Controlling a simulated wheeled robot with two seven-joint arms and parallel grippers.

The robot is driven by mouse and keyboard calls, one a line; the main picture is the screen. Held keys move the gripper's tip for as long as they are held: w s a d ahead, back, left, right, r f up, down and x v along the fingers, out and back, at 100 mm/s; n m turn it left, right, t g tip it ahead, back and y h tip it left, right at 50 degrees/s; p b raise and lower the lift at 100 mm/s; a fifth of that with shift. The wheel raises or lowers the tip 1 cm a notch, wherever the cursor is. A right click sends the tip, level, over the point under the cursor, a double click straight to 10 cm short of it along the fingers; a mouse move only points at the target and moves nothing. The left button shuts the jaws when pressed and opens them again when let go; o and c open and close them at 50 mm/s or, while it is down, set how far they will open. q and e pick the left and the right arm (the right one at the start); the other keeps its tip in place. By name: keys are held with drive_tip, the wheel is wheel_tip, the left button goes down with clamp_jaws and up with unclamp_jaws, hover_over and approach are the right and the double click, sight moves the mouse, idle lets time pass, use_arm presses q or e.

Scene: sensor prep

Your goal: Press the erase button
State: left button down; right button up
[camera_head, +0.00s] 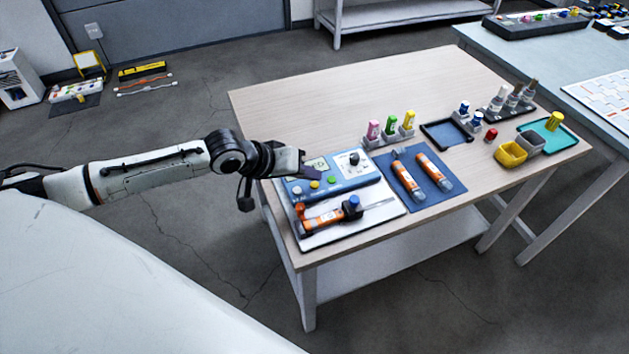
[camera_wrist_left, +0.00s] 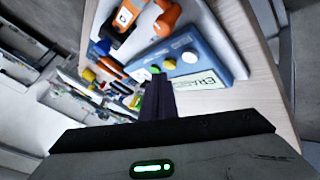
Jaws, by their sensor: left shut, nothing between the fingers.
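A blue control box (camera_head: 352,184) stands on a white board at the near left corner of the wooden table. Its near edge carries a white button (camera_head: 297,190), a yellow button (camera_head: 314,184) and a green button (camera_head: 331,180). No lettering legible here tells which is the erase button. My left gripper (camera_head: 315,173) is shut and empty, over the box just behind the buttons. In the left wrist view its fingertips (camera_wrist_left: 158,80) appear close to the green button (camera_wrist_left: 154,70); contact cannot be told. The yellow button (camera_wrist_left: 168,64) and white button (camera_wrist_left: 190,57) show beyond. My right gripper is not seen.
An orange device (camera_head: 325,216) with a blue knob lies before the box on the white board (camera_head: 355,230). A blue mat (camera_head: 425,170) with two orange tubes lies to the right. Colored bottles and small trays stand farther right. The table's back is clear.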

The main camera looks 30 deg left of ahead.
sight(310, 188)
use_arm(q)
wheel_tip(310, 188, up, 3)
drive_tip(key=shift+r+p, duration=0.1)
drive_tip(key=shift+p, duration=1.05)
drive_tip(key=shift+r, duration=0.95)
drive_tip(key=shift+d, duration=0.1)
